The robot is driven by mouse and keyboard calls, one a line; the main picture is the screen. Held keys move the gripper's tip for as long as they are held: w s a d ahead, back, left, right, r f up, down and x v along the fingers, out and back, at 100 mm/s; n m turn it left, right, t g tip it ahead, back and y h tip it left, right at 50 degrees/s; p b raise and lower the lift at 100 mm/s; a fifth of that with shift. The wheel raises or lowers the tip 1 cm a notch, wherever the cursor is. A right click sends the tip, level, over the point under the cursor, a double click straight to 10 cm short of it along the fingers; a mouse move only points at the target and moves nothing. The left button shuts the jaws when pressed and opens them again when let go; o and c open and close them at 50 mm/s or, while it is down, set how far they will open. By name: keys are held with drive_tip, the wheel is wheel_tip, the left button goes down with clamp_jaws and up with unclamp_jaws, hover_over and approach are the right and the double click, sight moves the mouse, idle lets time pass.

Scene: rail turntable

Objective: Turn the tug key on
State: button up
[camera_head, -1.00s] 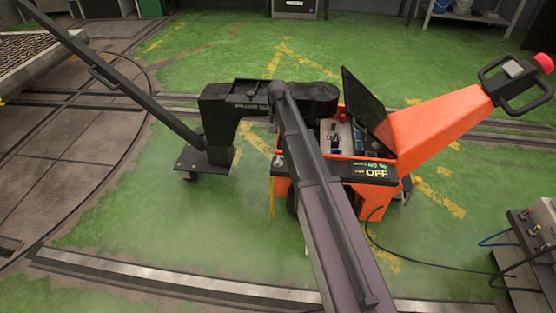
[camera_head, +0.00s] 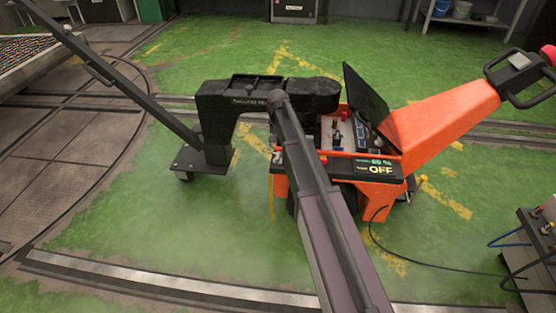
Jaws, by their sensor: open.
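The orange tug (camera_head: 447,128) stands right of centre with its black lid (camera_head: 368,100) raised. Its open bay (camera_head: 345,132) shows small controls and blue parts, too small to single out the key. The display (camera_head: 375,167) on its front edge reads OFF in yellow, with a green percentage above. My arm (camera_head: 325,215) rises from the bottom edge and crosses in front of the tug's left side, covering part of its front. I cannot make out my gripper; it seems hidden behind the arm or the black structure.
A black structure (camera_head: 228,100) on a wheeled base (camera_head: 195,160) stands left of the tug, with a long black bar (camera_head: 95,65) reaching up left. A grey box with cables (camera_head: 540,240) is at the right edge. Green floor lies open behind and lower left.

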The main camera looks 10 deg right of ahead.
sight(278, 155)
drive_tip(key=shift+f+b, duration=2.9)
drive_tip(key=shift+f, duration=0.3)
clamp_jaws()
